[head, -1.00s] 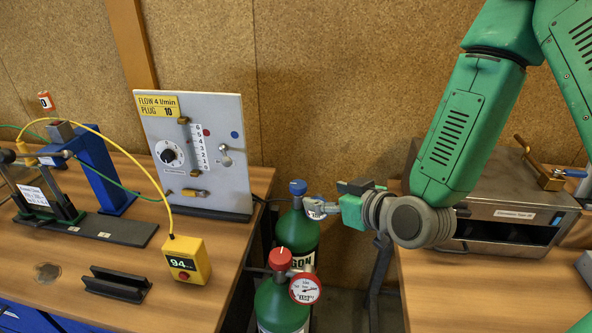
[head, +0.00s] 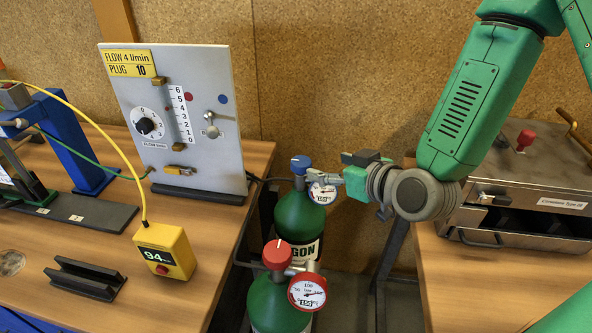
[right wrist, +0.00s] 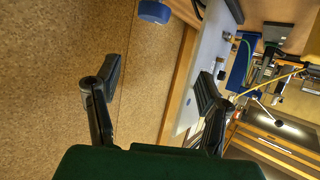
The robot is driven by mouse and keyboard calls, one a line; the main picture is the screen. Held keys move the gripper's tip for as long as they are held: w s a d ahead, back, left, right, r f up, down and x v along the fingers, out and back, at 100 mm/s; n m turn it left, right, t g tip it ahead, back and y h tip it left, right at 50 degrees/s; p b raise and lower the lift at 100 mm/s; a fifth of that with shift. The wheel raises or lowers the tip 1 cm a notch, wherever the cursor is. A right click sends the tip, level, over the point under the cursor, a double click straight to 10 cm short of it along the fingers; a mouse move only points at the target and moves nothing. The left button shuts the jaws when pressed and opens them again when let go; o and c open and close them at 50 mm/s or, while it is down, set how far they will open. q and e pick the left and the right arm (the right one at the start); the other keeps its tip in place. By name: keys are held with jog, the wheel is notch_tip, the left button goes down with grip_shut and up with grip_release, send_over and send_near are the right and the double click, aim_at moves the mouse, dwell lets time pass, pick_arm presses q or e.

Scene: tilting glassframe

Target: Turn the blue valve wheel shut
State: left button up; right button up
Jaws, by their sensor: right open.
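The blue valve wheel (head: 301,163) sits on top of the rear green cylinder (head: 298,212), labelled ARGON in part, with a round gauge (head: 322,194) beside it. The blue wheel (right wrist: 154,11) shows there at the top edge, beyond the fingertips. My left gripper is not in view.
A front green cylinder carries a red wheel (head: 277,254) and a gauge (head: 307,291). The left bench holds a flow panel (head: 205,95) and a yellow meter (head: 164,252). A metal box (head: 520,190) stands on the right bench. The cylinders stand in the gap between benches.

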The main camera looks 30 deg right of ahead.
aim_at(300, 161)
jog(key=x, duration=0.4)
jog(key=f+x, duration=0.1)
jog(key=x, duration=0.4)
jog(key=d+x, duration=0.1)
jog(key=x, duration=0.4)
jog(key=shift+s+f, duration=0.3)
jog(key=shift+w+d+f, duration=0.25)
jog(key=shift+w+d, duration=0.1)
jog(key=shift+d, duration=0.2)
jog(key=shift+d+f, duration=0.1)
jog(key=shift+d, duration=0.3)
jog(key=shift+a, duration=0.4)
jog(key=c, duration=0.7)
jog(key=shift+a, duration=0.3)
jog(key=c, duration=0.4)
jog(key=shift+a+r, duration=0.2)
jog(key=shift+r, duration=0.05)
jog(key=shift+c, duration=0.2)
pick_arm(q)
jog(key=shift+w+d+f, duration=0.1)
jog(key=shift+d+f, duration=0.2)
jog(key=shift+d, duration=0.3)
pick_arm(e)
jog(key=shift+d, duration=0.1)
